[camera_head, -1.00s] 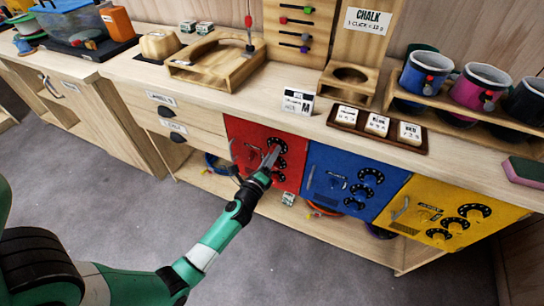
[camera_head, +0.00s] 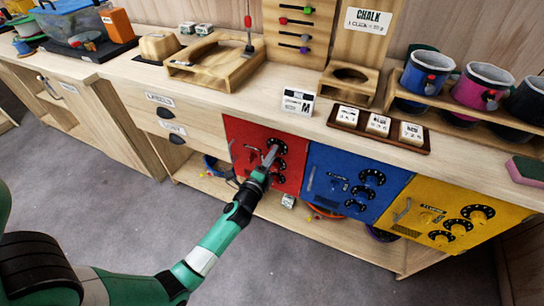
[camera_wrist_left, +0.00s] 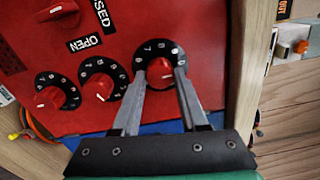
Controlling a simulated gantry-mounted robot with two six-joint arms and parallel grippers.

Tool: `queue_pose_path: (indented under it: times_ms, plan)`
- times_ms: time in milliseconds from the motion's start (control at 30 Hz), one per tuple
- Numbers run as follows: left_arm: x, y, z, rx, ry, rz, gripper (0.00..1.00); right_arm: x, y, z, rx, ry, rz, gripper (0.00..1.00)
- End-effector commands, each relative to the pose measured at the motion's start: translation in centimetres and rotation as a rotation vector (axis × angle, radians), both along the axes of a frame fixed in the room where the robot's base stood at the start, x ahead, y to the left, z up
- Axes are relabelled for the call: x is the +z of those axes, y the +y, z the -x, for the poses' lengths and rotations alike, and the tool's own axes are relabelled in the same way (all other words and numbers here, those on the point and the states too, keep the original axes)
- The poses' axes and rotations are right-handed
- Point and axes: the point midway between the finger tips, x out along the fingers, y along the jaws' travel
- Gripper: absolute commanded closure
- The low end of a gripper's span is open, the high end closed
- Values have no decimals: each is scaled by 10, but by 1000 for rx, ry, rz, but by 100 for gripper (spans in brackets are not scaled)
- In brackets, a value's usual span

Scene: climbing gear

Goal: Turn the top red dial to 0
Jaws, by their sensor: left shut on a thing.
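The red door (camera_head: 237,132) is the left one of three coloured doors under the worktop. Its top dial (camera_head: 282,142) is black with white digits. In the left wrist view the top dial (camera_wrist_left: 147,52) is the rightmost of three, and its red knob (camera_wrist_left: 160,66) is between my fingertips. My left gripper (camera_head: 272,152) is shut on this knob; it also shows in the left wrist view (camera_wrist_left: 161,78). The fingers cover part of the dial, and I cannot read which digit the knob points to. The middle dial (camera_wrist_left: 101,85) and bottom dial (camera_wrist_left: 55,92) are untouched. My right gripper is not in view.
A blue door (camera_head: 325,160) and a yellow door (camera_head: 415,190) with similar dials stand to the right. The worktop (camera_head: 235,100) above holds a sign, a tray and mugs. A lower shelf runs below the doors. The grey floor (camera_head: 90,185) in front is clear.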

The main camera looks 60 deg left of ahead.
Motion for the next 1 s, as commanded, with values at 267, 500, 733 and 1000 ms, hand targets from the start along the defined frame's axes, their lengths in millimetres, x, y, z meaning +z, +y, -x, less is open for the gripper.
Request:
queue_pose_path:
  times_ms: [267, 500, 733, 1000]
  plan:
    - [1, 0, 0, 0, 0, -1, 52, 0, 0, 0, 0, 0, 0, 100]
    - [0, 0, 0, 0, 1, -2, 27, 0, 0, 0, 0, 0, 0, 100]
    - [0, -2, 2, 0, 1, -2, 27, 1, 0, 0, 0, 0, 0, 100]
    - [-2, -35, 39, -2, 5, 0, 27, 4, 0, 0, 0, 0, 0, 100]
